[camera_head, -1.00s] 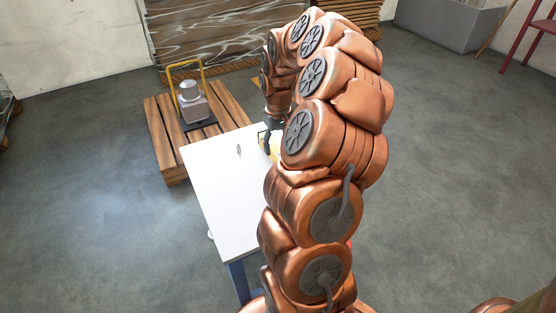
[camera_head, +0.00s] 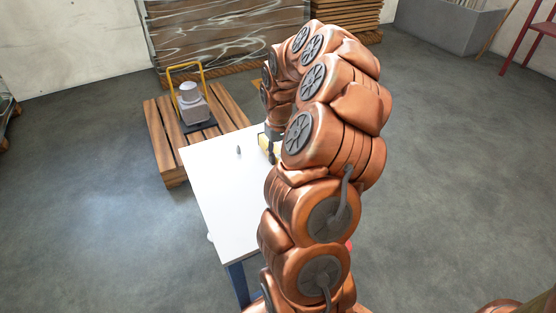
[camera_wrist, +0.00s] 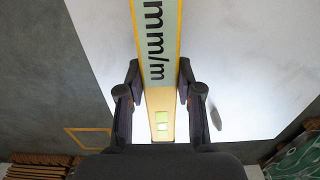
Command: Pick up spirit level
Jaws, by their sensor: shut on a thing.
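The spirit level is a long yellow bar with a pale green face, "mm/m" lettering and a bright vial. In the wrist view the spirit level (camera_wrist: 157,45) runs from the top edge down between the fingers. My gripper (camera_wrist: 158,80) is shut on it, one dark finger on each side. In the head view a small yellow part of the spirit level (camera_head: 264,140) shows beside my gripper (camera_head: 272,145) at the white table's far right. My arm hides the rest of it. I cannot tell whether the level touches the table.
The white table (camera_head: 222,195) is mostly bare, with a small dark grey object (camera_head: 238,150) on it. Behind it a wooden pallet (camera_head: 165,150) holds a grey machine (camera_head: 192,105) with a yellow handle. Open floor lies left of the table.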

